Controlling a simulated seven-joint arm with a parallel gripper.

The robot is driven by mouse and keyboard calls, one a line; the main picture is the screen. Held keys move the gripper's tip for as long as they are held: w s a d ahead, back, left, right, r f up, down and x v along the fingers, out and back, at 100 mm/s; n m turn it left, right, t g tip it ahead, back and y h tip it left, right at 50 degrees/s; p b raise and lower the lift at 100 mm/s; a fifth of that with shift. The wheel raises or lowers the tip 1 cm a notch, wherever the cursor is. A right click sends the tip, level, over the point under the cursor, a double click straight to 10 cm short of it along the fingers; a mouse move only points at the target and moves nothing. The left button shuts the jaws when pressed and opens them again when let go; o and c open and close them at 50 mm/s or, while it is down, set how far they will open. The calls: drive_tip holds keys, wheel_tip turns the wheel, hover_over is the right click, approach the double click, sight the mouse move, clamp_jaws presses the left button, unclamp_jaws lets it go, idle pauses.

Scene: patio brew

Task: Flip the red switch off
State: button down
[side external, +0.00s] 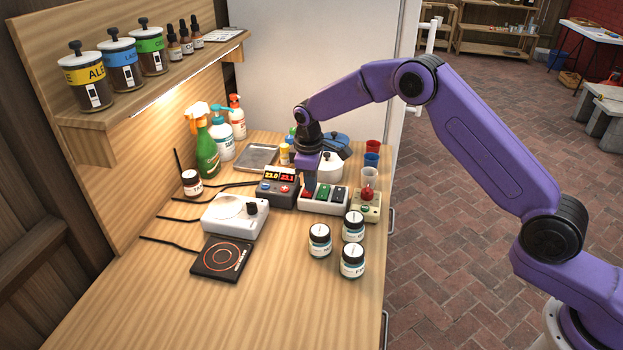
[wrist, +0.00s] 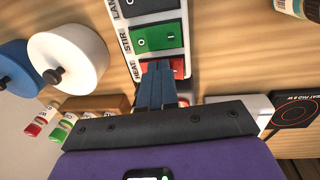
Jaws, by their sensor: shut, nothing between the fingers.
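The white switch box (side external: 325,207) stands on the wooden bench, with a red, a green and a dark rocker in a row. In the wrist view the red switch (wrist: 178,67) is beside the label HEAT, next to the green STIR switch (wrist: 158,37). My gripper (side external: 308,184) points down at the red switch's end of the box. In the wrist view its shut, empty fingers (wrist: 158,68) cover part of the red switch. I cannot tell whether the tips touch it, or which way the rocker is tipped.
A dark controller with red digits (side external: 278,187) stands just left of the box. A red button on a small box (side external: 367,194) is at its right. Several jars, one in front (side external: 352,262), stand nearby. A white pot (side external: 328,168) is behind. The bench front is clear.

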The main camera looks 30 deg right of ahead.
idle(0.3)
wheel_tip(320, 180, up, 14)
drive_tip(key=w+d, duration=0.1)
idle(0.5)
idle(0.3)
drive_tip(key=s+a+r+n, duration=0.1)
drive_tip(key=s+a+r, duration=0.1)
drive_tip(key=s, duration=0.8)
drive_tip(key=s+a+r+n, duration=0.1)
drive_tip(key=s+a, duration=0.1)
drive_tip(key=s, duration=0.9)
drive_tip(key=s+d+f, duration=0.1)
drive_tip(key=s+d, duration=0.3)
drive_tip(key=s, duration=0.4)
drive_tip(key=s+d+f+n+y, duration=0.1)
drive_tip(key=s+d, duration=0.3)
drive_tip(key=s, duration=0.5)
drive_tip(key=s+d+f, duration=0.2)
drive_tip(key=s+d, duration=0.1)
drive_tip(key=s, duration=0.5)
drive_tip(key=shift+s+d+n+g, duration=0.2)
drive_tip(key=shift+d+n+g, duration=0.1)
drive_tip(key=shift+d+g, duration=0.1)
